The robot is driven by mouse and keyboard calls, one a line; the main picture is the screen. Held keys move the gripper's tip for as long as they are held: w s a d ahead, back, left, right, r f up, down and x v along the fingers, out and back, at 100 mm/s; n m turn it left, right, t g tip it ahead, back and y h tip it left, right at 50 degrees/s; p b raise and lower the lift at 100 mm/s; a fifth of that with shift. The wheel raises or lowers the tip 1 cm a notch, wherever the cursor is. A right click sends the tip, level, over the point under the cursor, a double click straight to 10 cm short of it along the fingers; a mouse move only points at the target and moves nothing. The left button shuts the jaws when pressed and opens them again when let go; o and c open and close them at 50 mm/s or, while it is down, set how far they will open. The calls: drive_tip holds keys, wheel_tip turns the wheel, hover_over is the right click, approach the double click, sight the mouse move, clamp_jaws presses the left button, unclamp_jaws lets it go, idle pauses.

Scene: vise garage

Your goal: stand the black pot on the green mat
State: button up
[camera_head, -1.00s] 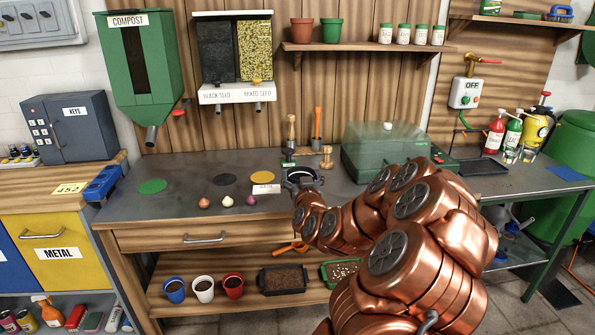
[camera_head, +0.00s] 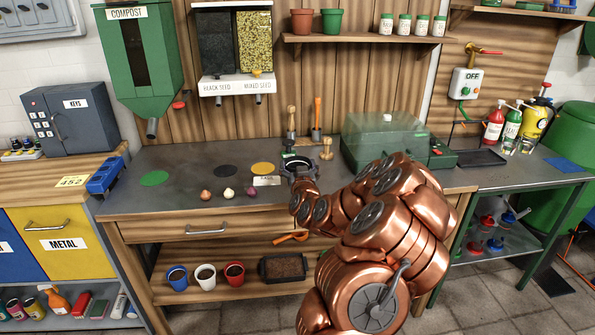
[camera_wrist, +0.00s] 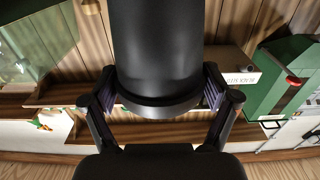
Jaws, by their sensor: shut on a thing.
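The black pot (camera_wrist: 155,50) fills the middle of the wrist view, a smooth dark cylinder between the two fingers of my gripper (camera_wrist: 158,90). My gripper (camera_head: 300,174) is shut on it. In the head view the dark rim of the pot (camera_head: 297,160) shows just beyond my gripper, over the right half of the bench. Whether its base touches the bench is hidden. The green mat (camera_head: 154,179) is a flat, bare disc at the left of the bench, well left of my gripper.
A dark mat (camera_head: 225,171) and a yellow mat (camera_head: 263,168) lie between the green mat and the pot. Several bulbs (camera_head: 228,192) lie along the front. A white label card (camera_head: 267,181) stands close left of my gripper. A green propagator (camera_head: 380,145) stands right. Wooden-handled tools (camera_head: 317,120) stand behind.

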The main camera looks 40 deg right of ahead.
drive_tip(key=shift+f, duration=1)
drive_tip(key=shift+f, duration=0.25)
drive_tip(key=o, duration=0.9)
drive_tip(key=shift+o, duration=0.2)
drive_tip(key=shift+r, duration=0.15)
